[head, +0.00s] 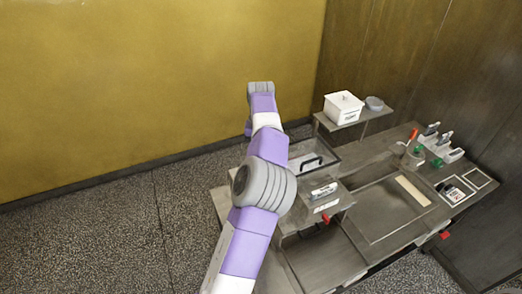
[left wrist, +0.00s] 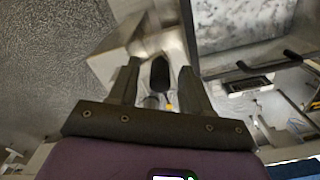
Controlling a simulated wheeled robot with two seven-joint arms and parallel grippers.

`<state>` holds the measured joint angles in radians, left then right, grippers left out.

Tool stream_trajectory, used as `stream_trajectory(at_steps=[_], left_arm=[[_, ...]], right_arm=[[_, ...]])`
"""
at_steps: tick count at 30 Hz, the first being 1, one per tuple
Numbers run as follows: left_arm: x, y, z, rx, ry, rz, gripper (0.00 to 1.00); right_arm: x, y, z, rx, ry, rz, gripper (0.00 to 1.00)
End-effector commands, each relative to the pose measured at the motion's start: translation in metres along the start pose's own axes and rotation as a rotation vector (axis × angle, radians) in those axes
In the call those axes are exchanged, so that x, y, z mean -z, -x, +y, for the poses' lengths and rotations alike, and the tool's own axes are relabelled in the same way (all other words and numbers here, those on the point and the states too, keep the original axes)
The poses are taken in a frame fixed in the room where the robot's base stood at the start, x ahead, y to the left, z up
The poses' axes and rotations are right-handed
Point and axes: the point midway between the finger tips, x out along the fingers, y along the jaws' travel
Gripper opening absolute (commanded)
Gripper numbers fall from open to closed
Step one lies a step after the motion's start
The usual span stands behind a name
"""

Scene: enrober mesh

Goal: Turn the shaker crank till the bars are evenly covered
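My left arm crosses the middle of the head view and hides part of the work station (head: 385,215). Its gripper cannot be made out there. In the left wrist view, my left gripper (left wrist: 160,70) has its two fingers apart. A black knob-like handle (left wrist: 160,74), perhaps the shaker crank's, shows between them, with a gap on each side. Whether it lies level with the fingertips or beyond them, I cannot tell. A pale bracket or block (left wrist: 112,62) is behind the left finger. I cannot make out the bars or their covering. My right gripper is in neither view.
A clear-topped bin with a black handle (head: 312,162) stands beside my arm. A red-handled tool (head: 412,135) stands at the back right. Open floor lies left.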

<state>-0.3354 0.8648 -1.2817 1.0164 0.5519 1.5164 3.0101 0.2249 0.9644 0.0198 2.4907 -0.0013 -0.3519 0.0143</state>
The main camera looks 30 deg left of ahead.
Motion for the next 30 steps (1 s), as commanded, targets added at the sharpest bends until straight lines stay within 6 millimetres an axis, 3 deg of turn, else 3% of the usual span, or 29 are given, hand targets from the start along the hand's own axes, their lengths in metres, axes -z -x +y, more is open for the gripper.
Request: stream_trajectory(at_steps=[8,21,30], left_arm=[[-0.001,0.008,0.001,-0.002,0.001,-0.002,0.49],[-0.001,0.066,0.002,-0.003,0.004,-0.004,0.49],[0.0,0.075,0.0,-0.002,-0.001,0.0,0.49]], right_arm=[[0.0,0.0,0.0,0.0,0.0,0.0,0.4],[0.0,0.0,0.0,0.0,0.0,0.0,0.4],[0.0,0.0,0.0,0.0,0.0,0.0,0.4]])
